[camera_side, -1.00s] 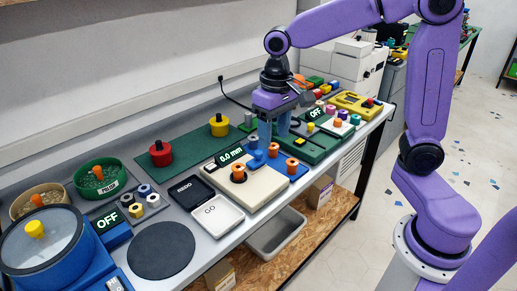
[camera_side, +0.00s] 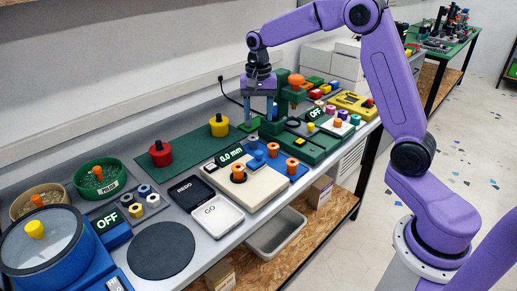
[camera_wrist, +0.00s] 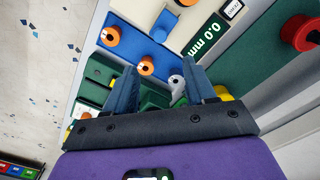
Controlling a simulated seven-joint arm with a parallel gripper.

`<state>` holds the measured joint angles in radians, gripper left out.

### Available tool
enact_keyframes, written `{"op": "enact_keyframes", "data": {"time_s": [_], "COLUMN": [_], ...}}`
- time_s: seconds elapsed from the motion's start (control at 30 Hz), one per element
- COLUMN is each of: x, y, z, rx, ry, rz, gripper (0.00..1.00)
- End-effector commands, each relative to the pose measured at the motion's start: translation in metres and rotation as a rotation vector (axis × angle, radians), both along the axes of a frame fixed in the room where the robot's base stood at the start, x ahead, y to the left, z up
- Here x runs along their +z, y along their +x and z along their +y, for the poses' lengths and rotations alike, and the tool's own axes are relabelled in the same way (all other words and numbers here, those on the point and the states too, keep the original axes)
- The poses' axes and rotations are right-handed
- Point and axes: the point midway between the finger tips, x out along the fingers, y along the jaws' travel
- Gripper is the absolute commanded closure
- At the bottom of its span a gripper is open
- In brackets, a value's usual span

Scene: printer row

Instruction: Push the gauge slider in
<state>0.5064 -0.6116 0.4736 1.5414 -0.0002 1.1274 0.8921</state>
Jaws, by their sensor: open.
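The gauge has a "0.0 mm" display (camera_side: 231,154), a cream base (camera_side: 263,188) and a blue plate with orange knobs (camera_side: 292,164). A blue knobbed piece (camera_side: 257,158) sits beside the display; I cannot tell for sure which piece is the slider. The wrist view shows the display (camera_wrist: 204,36), an orange knob (camera_wrist: 145,66) and a blue knobbed piece (camera_wrist: 163,30). My gripper (camera_side: 259,119) points down, open and empty, behind the gauge towards the wall. Its fingertips (camera_wrist: 158,72) show apart in the wrist view. No contact with the gauge shows.
A green press-like fixture (camera_side: 312,149) stands right of the gauge, close to my gripper. REDO (camera_side: 190,191) and GO (camera_side: 216,213) trays lie in front left. The green mat between has free room.

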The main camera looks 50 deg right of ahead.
Motion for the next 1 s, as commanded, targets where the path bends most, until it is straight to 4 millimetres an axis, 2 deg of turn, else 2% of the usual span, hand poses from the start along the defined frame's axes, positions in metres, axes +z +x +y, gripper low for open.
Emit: {"op": "enact_keyframes", "data": {"time_s": [0.4,0.6,0.8,1.0], "x": [-0.08,-0.111,-0.128,-0.131], "y": [-0.002,-0.001,-0.001,-0.001], "z": [0.0,0.0,0.0,0.0], "rx": [0.001,0.001,0.001,0.001], "ry": [-0.001,-0.001,-0.001,-0.001], "rz": [0.004,0.002,-0.001,-0.002], "gripper": [0.45,0.45,0.45,0.45]}}
